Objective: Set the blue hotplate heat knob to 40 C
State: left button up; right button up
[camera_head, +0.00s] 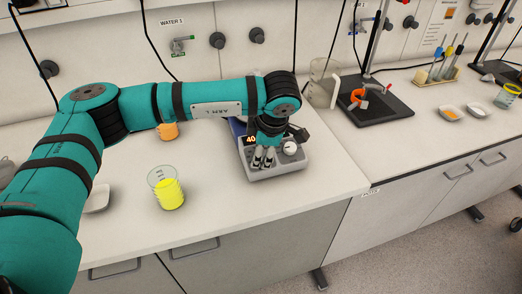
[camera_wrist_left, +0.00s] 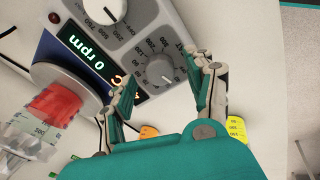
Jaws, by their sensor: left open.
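The blue hotplate (camera_wrist_left: 47,47) has a grey front panel; its body is partly hidden by my arm in the head view (camera_head: 275,171). The grey heat knob (camera_wrist_left: 160,71) sits between my left gripper's fingers in the left wrist view, with a pale pointer mark. A white knob (camera_wrist_left: 104,8) with a larger-number scale is beside it, also seen in the head view (camera_head: 290,148). The display (camera_head: 250,140) reads an orange 40; in the wrist view a green 0 rpm shows. My left gripper (camera_head: 264,159) is open, pointing down at the panel; contact with the knob cannot be told.
A vessel with red contents (camera_wrist_left: 58,103) is at the hotplate's plate. A beaker of yellow liquid (camera_head: 170,194) and an orange-filled container (camera_head: 168,131) stand left on the bench. A clear beaker (camera_head: 322,82) and black stand base (camera_head: 376,106) are right. The front bench area is clear.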

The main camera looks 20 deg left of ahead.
pick_arm(q)
jog(key=v, duration=1.1)
jog(key=shift+d, duration=0.1)
